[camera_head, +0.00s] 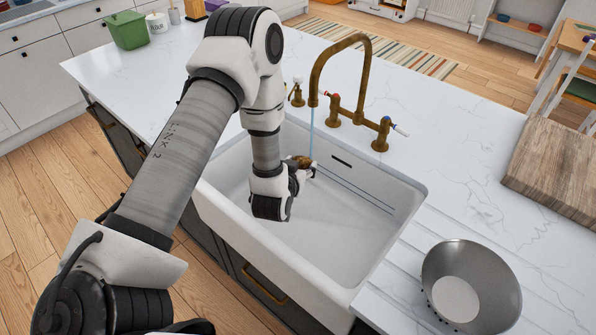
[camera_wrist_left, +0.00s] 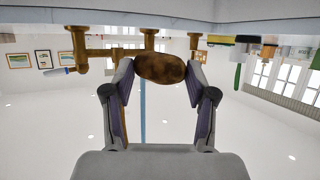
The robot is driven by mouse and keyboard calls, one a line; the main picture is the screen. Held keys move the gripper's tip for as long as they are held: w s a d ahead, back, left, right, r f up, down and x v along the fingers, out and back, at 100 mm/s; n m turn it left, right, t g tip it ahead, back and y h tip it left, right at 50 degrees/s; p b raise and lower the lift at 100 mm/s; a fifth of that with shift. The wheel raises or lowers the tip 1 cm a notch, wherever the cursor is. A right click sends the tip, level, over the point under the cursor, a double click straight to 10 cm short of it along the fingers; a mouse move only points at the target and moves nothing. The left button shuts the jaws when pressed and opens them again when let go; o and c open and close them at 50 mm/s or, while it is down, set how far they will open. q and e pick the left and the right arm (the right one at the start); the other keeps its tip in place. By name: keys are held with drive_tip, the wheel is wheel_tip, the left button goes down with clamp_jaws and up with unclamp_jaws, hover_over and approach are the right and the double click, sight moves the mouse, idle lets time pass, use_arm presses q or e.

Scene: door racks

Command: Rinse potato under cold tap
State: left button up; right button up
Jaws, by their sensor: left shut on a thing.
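My left gripper (camera_head: 300,168) reaches down into the white sink (camera_head: 375,222) and is shut on a brown potato (camera_head: 297,160). In the left wrist view the potato (camera_wrist_left: 160,68) sits between the two fingertips of the left gripper (camera_wrist_left: 160,72). The brass tap (camera_head: 361,85) arches over the sink. A thin bluish stream of water (camera_head: 312,128) falls from its spout close to the potato. In the left wrist view the stream (camera_wrist_left: 143,115) shows in line with the potato; I cannot tell whether it touches. My right gripper is not in view.
A metal colander (camera_head: 490,275) stands on the grooved drainboard right of the sink. A wooden board (camera_head: 560,165) lies on the counter further right. A green bin (camera_head: 128,30) and a white pot (camera_head: 156,22) stand at the far left. The counter behind the tap is clear.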

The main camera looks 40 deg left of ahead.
use_arm(q)
drive_tip(key=shift+w+a+f, duration=0.1)
drive_tip(key=shift+w, duration=0.15)
idle(0.4)
drive_tip(key=shift+w+d, duration=0.25)
drive_tip(key=shift+d, duration=0.35)
drive_tip(key=shift+a, duration=0.1)
drive_tip(key=shift+s+a, duration=0.3)
drive_tip(key=shift+a, duration=0.2)
drive_tip(key=shift+d, duration=0.1)
drive_tip(key=shift+w+d+b, duration=0.3)
drive_tip(key=shift+d+b, duration=0.05)
drive_tip(key=shift+d, duration=0.15)
